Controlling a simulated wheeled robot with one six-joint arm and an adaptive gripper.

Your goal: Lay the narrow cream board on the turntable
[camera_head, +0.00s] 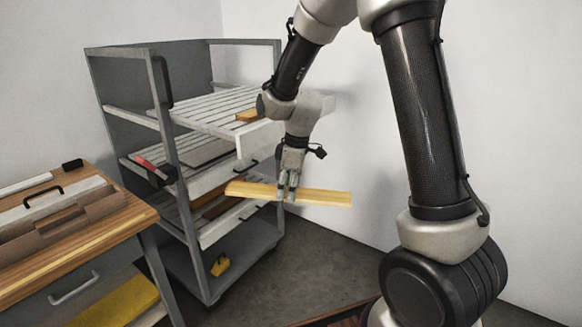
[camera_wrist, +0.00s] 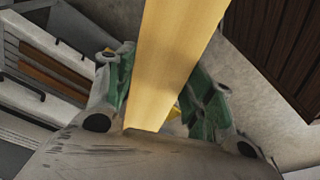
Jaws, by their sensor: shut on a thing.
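A long, narrow, pale yellow-cream board (camera_head: 325,198) hangs in the air in front of the grey rack. I cannot make out a turntable in either view.
A grey rack (camera_head: 165,125) with slatted shelves and pull-out trays stands close behind the board. A small yellow-orange piece (camera_head: 247,115) lies on its upper shelf. A wooden-topped workbench (camera_head: 90,245) stands at left. Dark reddish slats (camera_head: 340,318) show at the bottom edge.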

